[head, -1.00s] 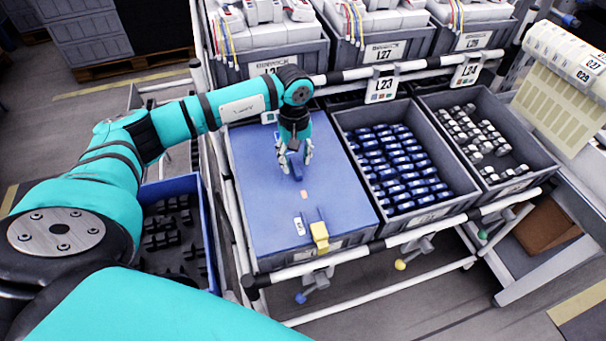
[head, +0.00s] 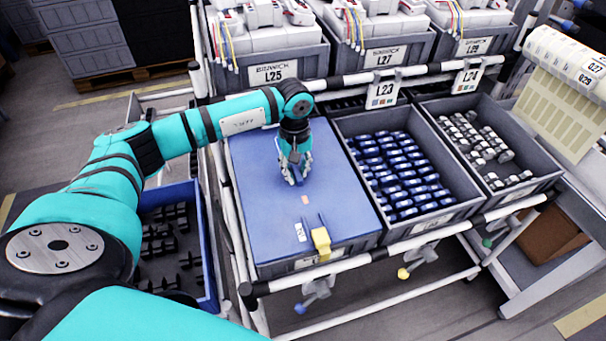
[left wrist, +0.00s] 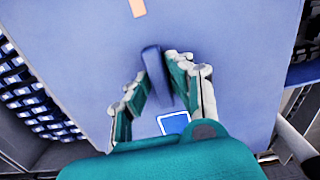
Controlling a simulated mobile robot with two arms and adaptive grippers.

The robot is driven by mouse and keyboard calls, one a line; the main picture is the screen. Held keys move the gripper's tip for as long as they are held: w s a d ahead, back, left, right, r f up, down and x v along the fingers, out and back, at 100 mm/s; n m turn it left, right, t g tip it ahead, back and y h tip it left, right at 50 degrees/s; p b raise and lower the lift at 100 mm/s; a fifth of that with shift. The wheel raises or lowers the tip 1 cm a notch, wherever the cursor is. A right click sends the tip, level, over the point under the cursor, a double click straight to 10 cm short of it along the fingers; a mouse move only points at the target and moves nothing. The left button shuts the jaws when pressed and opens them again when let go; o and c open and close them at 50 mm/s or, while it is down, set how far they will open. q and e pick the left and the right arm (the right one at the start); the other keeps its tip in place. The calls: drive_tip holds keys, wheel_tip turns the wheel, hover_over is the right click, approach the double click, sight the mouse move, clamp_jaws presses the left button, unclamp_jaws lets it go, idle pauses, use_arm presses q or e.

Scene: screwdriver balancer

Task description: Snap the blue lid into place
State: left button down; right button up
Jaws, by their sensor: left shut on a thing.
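The blue lid (head: 265,205) lies over the left grey bin in the head view, covering its top. It looks flat, but I cannot tell whether its edges are fully seated. A raised blue handle (left wrist: 154,72) stands on the lid and shows in the left wrist view. My left gripper (head: 296,178) reaches down from above and is shut on this handle, with fingers on both sides of it. The fingers partly hide the handle in the head view. A yellow clip (head: 321,243) sits at the lid's front edge. My right gripper is not in view.
An open bin of blue parts (head: 448,203) stands right of the lid, with a bin of grey parts (head: 535,184) beyond it. A blue crate of black parts (head: 208,262) stands at left. White rack rails (head: 400,240) run in front, and loaded bins (head: 291,69) stand behind.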

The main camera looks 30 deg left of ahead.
sight(296, 170)
use_arm(q)
drive_tip(key=shift+s+f, duration=0.3)
drive_tip(key=shift+f, duration=0.1)
drive_tip(key=shift+w+a+r+p, duration=0.1)
drive_tip(key=shift+w+r+p, duration=0.05)
drive_tip(key=shift+r+p, duration=0.3)
drive_tip(key=shift+w+a+r+p, duration=0.15)
drive_tip(key=shift+r+p, duration=0.1)
drive_tip(key=shift+r, duration=0.3)
drive_tip(key=shift+w+d+r+p, duration=0.1)
drive_tip(key=shift+r+p, duration=0.55)
drive_tip(key=shift+r, duration=0.7)
drive_tip(key=shift+w+r+p, duration=0.1)
drive_tip(key=shift+r+p, duration=0.5)
drive_tip(key=shift+r, duration=0.7)
drive_tip(key=shift+s, duration=0.1)
